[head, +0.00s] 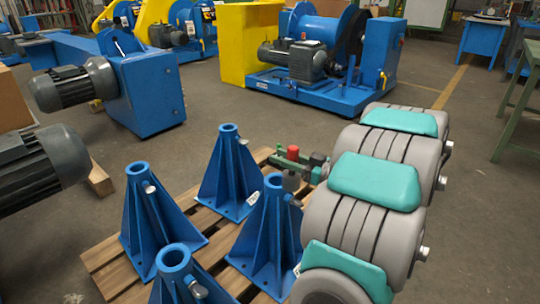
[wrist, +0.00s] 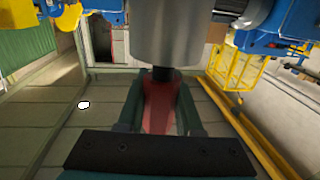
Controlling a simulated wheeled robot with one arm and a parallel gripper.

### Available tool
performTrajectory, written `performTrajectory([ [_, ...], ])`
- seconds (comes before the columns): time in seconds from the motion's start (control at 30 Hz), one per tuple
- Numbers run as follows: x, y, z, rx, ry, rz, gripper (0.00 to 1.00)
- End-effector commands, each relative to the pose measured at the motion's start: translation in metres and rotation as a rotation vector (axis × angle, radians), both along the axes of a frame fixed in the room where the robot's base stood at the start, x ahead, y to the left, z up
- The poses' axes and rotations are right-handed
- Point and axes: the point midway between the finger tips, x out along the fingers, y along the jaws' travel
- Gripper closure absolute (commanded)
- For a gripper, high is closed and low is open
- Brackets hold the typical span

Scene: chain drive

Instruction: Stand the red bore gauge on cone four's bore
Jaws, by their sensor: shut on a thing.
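The red bore gauge (head: 292,153) has a red upper part and a grey cylinder below it. My gripper (head: 301,163) is shut on its red part. In the wrist view the red bore gauge (wrist: 158,103) sits between the two green fingers of my gripper (wrist: 160,112), with a black neck and the wide grey cylinder beyond. Several blue cones stand upright on a pallet. The grey cylinder shows beside the top of the right cone (head: 270,240); I cannot tell whether they touch. My arm partly hides that cone. No readable number shows which is cone four.
The other cones are the back one (head: 227,180), the left one (head: 150,225) and the front one (head: 180,285). Each has a side bolt near its top. The wooden pallet (head: 105,258) lies under them. Grey motors stand at left, blue machines behind.

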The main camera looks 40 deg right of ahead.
Motion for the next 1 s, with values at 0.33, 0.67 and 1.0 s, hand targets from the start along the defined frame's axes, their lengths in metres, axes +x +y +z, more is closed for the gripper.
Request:
performTrajectory([
  [0.33,0.066,-0.027,-0.004,-0.004,-0.003,0.002,1.00],
  [0.67,0.092,-0.039,-0.008,-0.002,-0.001,-0.001,1.00],
  [1.0,0.098,-0.042,-0.038,0.001,-0.001,-0.003,1.00],
])
